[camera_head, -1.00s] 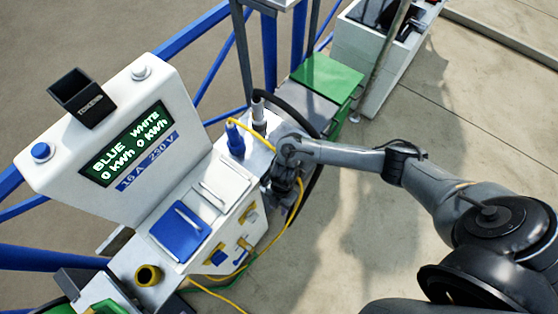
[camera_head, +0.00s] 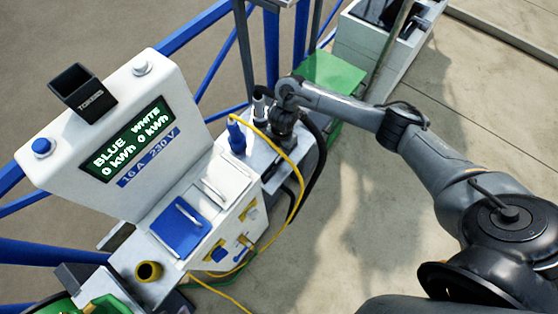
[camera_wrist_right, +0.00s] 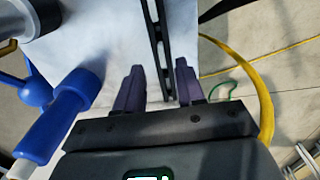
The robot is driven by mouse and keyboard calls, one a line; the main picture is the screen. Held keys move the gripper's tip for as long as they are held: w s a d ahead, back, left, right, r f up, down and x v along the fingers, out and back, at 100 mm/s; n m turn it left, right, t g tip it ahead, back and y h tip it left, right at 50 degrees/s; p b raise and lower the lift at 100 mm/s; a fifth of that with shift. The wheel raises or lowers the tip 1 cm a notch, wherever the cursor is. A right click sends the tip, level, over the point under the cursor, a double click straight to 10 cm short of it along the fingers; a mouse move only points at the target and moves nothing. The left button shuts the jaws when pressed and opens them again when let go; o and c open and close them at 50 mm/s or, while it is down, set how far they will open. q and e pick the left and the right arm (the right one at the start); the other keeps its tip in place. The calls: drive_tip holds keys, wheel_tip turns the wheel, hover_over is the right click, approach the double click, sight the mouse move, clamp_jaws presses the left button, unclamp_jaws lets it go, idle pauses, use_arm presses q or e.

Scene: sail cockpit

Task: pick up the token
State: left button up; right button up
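I cannot make out a token in either view. A black box lettered TOKENS (camera_head: 82,90) sits on top of the white meter panel (camera_head: 60,175) in the head view; its inside looks dark. My right gripper (camera_head: 282,138) is above the light shelf behind the blue plug (camera_head: 237,140), its fingertips hidden there. In the right wrist view the right gripper (camera_wrist_right: 158,85) has its two fingers apart with a gap between them. A black slotted strip (camera_wrist_right: 156,40) shows in line with that gap; contact cannot be told. My left gripper is not in view.
The blue plug shows left of the fingers in the wrist view (camera_wrist_right: 55,120). A yellow cable (camera_head: 298,185) loops past the gripper. A blue flap (camera_head: 180,228) and yellow socket (camera_head: 148,272) are on the pedestal. Blue railings stand behind; the floor at right is open.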

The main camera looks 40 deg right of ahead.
sight(280, 156)
drive_tip(key=shift+a+f+b, duration=0.1)
drive_tip(key=shift+f+b, duration=0.2)
drive_tip(key=shift+f, duration=0.25)
wheel_tip(280, 156, down, 4)
drive_tip(key=shift+s+a+f+b, duration=0.1)
drive_tip(key=shift+a+b, duration=0.05)
drive_tip(key=shift+b, duration=0.6)
clamp_jaws()
